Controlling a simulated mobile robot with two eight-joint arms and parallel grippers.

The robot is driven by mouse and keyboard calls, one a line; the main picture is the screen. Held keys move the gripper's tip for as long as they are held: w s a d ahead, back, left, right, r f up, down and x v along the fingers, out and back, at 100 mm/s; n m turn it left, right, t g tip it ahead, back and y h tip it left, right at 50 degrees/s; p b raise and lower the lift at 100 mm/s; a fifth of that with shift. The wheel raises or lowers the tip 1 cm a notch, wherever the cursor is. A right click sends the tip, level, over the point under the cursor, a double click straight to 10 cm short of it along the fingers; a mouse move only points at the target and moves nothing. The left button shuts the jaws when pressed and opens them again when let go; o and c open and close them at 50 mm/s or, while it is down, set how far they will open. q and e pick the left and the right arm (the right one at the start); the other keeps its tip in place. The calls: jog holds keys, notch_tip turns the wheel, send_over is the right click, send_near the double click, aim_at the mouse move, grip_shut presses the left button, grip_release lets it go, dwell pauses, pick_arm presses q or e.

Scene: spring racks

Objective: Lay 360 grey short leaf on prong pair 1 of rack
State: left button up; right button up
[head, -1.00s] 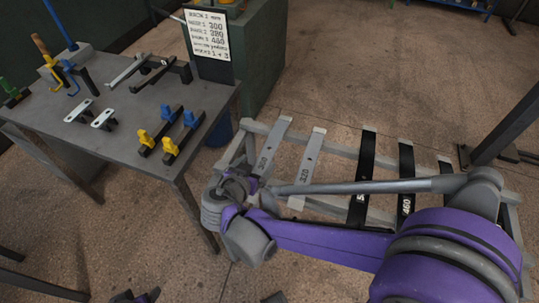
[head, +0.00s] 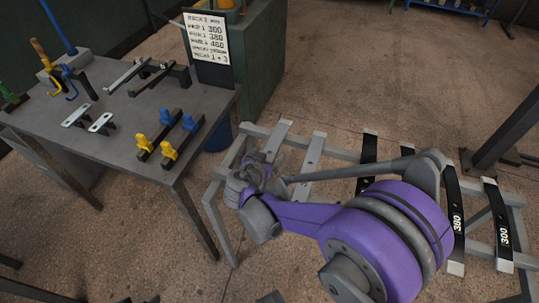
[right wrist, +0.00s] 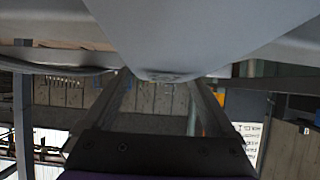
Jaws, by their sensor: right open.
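Two grey leaves lie across a grey floor stand (head: 224,172): a left one (head: 277,133) and a right one (head: 315,147). My right arm covers their lower parts and labels, so I cannot tell which is the 360. My right gripper (head: 262,172) is open and empty, at the stand's left end beside the left grey leaf. In the right wrist view its fingers (right wrist: 160,100) are apart below a large blurred grey surface. A dark shape at the head view's bottom edge may be my left gripper (head: 140,300); its jaws are unclear. I cannot identify prong pair 1.
Black leaves marked 380 (head: 457,222) and 300 (head: 502,235) lie farther right on the stand. The table (head: 120,128) at left holds bars with yellow and blue blocks (head: 162,142), small plates (head: 100,123) and a written card (head: 207,38). Open floor lies beyond the stand.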

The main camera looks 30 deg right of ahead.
aim_at(268, 156)
jog(key=shift+c, duration=0.2)
grip_shut()
jog(key=shift+r, duration=0.15)
dwell(0.3)
notch_tip(268, 156, up, 10)
jog(key=p, duration=0.2)
dwell(0.3)
jog(key=c, duration=0.7)
grip_release()
grip_shut()
